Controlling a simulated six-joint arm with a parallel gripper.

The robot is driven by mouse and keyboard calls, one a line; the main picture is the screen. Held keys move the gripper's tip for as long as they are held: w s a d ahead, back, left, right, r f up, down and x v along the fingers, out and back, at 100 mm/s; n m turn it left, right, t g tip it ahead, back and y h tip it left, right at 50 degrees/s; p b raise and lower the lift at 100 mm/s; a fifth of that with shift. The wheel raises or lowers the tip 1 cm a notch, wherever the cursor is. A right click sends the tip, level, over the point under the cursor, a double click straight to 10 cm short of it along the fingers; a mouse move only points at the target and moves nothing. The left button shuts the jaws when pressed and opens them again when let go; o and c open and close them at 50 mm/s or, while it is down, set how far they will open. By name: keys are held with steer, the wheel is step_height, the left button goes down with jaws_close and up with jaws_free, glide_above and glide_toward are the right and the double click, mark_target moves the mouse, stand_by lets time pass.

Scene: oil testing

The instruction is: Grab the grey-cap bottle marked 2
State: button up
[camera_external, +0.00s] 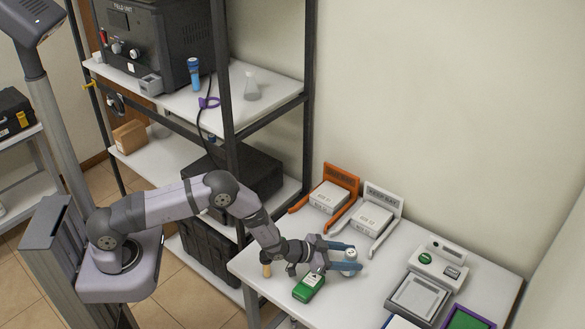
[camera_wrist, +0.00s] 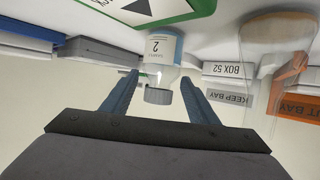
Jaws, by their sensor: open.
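The bottle marked 2 (camera_wrist: 162,52) shows upside down in the wrist view, with a pale label reading 2 and a grey cap (camera_wrist: 158,96). It stands between the two blue fingers of my gripper (camera_wrist: 159,78), with a visible space on each side. In the external view, my gripper (camera_external: 343,256) is low over the table, its fingers spread on either side of the bottle (camera_external: 350,255). There the fingers partly hide the bottle.
A green container (camera_external: 308,287) lies close beside my gripper. An orange bay (camera_external: 340,182) and a white bay (camera_external: 383,205) with boxes stand at the back. A clear vessel (camera_wrist: 275,50) shows in the wrist view. Devices (camera_external: 438,262) occupy the right side.

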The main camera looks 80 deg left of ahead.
steer(key=shift+w+f, duration=0.1)
steer(key=shift+w, duration=0.1)
steer(key=c, duration=1.3)
steer(key=shift+s, duration=0.1)
steer(key=shift+f, duration=0.1)
steer(key=shift+r+b, duration=1.65)
steer(key=shift+r, duration=3.5)
